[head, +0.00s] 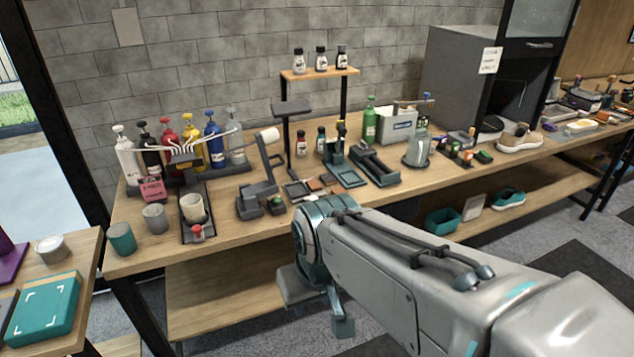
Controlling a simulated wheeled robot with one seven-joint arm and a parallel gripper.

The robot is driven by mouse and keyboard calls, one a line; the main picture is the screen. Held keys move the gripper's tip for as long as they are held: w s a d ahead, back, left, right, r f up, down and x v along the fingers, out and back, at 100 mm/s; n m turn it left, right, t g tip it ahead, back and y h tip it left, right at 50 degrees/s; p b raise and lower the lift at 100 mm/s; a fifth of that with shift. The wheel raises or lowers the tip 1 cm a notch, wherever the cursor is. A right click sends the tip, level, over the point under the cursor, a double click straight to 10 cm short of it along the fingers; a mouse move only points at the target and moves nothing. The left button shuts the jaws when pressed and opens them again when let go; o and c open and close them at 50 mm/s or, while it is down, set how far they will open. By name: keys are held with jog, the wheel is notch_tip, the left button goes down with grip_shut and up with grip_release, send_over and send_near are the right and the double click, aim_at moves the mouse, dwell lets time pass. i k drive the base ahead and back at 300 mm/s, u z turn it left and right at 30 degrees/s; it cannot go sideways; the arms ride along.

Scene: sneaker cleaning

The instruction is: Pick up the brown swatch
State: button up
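A small brown swatch (315,184) lies on the wooden workbench (225,225), among small dark flat pieces near the bench's middle. It is small in the head view, so its exact outline is hard to make out. My gripper (322,312) hangs below and in front of the bench's front edge, apart from the swatch. I see no object in it. My arm hides part of it, and I cannot tell how far its fingers are apart.
Pump bottles (168,150) stand in a rack at the left, with cups (154,218) in front. A grey clamp stand (258,195) is left of the swatch. A teal tool (345,174) and a small shelf (318,73) stand right and behind. A sneaker (519,140) sits farther right.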

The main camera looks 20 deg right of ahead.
aim_at(339, 189)
jog(key=u, duration=0.15)
jog(key=i, duration=0.75)
jog(key=z, duration=0.7)
jog(key=i, duration=0.65)
jog(key=z, duration=0.65)
